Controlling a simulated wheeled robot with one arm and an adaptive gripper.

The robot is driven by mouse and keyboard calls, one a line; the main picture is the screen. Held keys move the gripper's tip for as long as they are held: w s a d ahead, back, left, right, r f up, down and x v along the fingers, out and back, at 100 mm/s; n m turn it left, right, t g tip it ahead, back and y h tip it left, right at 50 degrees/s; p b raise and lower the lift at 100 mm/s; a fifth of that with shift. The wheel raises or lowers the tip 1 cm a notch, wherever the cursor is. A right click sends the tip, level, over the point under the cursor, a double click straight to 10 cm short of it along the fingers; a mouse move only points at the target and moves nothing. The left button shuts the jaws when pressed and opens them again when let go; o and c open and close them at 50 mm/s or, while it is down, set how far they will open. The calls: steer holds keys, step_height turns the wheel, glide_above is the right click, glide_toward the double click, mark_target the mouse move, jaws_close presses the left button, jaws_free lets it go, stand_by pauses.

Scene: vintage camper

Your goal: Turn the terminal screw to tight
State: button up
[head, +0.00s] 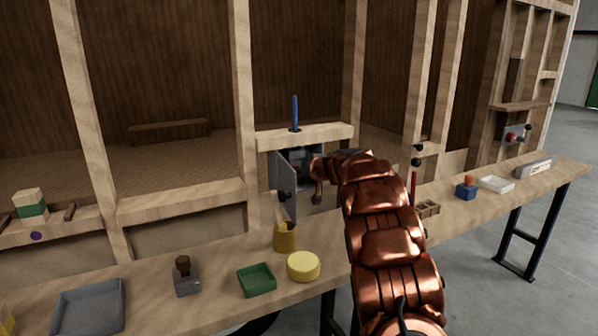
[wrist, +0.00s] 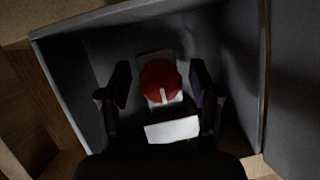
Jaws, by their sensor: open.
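A round red knob (wrist: 161,80) with a white pointer line, which looks like the terminal screw, sits on a pale plate inside a grey box (wrist: 88,58). The line points down in the wrist view. My gripper (wrist: 160,70) is open, with one finger on each side of the knob and gaps between. A blank-looking white label (wrist: 172,131) lies just below the knob. In the head view, my gripper (head: 317,182) is at the mouth of the box, whose grey door (head: 286,190) stands open. The knob is hidden there.
The box walls stand close around my fingers. A wooden crossbar (head: 303,137) with a blue-handled tool (head: 295,112) is above. A yellow cup (head: 285,238), yellow round lid (head: 303,266) and green tray (head: 256,280) stand on the bench (head: 220,305) in front.

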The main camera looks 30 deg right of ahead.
steer(key=shift+c, duration=0.2)
steer(key=c, duration=1)
steer(key=shift+d, duration=0.25)
steer(key=shift+c, duration=0.6)
steer(key=shift+a, duration=0.2)
steer(key=shift+f+b, duration=0.1)
steer(key=shift+b, duration=0.2)
